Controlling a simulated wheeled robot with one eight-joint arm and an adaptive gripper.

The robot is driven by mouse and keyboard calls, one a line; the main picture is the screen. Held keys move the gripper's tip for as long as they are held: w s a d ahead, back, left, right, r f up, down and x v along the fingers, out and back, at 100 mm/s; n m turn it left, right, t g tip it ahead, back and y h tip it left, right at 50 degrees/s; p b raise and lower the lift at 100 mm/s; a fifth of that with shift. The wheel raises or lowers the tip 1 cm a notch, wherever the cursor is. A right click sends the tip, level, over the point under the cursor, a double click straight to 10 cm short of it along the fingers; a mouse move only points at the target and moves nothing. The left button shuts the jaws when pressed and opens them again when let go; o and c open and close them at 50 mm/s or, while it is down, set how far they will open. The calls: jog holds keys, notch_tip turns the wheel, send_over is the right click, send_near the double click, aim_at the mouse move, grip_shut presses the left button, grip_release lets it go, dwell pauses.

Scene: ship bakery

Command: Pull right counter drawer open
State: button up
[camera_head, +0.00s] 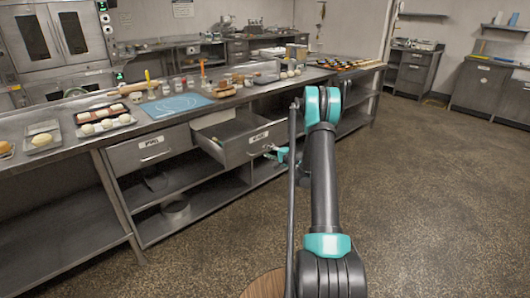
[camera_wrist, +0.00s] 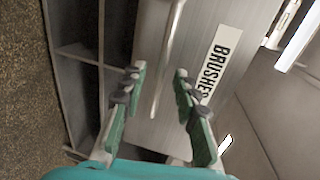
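The right counter drawer (camera_head: 246,145) is grey metal and stands pulled partly out, with its inside showing from above in the head view. In the wrist view its front (camera_wrist: 195,45) carries a white label reading "BRUSHES" (camera_wrist: 221,62). A thin curved bar handle (camera_wrist: 167,60) runs along that front. My gripper (camera_head: 270,153) is at the drawer front in the head view. In the wrist view my gripper (camera_wrist: 158,73) is open, with one finger on each side of the handle's line and gaps to the bar. Whether the fingertips reach past the bar is unclear.
A closed left drawer (camera_head: 150,147) sits beside it under the long counter (camera_head: 70,142). A blue mat (camera_head: 178,105), trays and bread crowd the countertop. Open shelves (camera_head: 185,190) lie below. The speckled floor (camera_head: 440,200) to the right is clear.

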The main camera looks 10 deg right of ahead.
jog(key=v, duration=0.9)
jog(key=s+a+r+n+g+h, duration=0.1)
jog(key=s+a+r+n+g, duration=0.25)
jog(key=s+a, duration=0.4)
jog(key=s+a+r+n+g+h, duration=0.1)
jog(key=s+a+r+n+g, duration=0.2)
jog(key=s, duration=0.7)
jog(key=s+d+n+g+h, duration=0.1)
jog(key=s+n+h, duration=0.1)
jog(key=s, duration=1.2)
jog(key=s+f+n+g+h, duration=0.1)
jog(key=s+n+h, duration=0.2)
jog(key=s, duration=1.2)
jog(key=shift+d+f+g+h, duration=0.2)
jog(key=shift+d+g+h, duration=0.2)
jog(key=shift+h, duration=0.1)
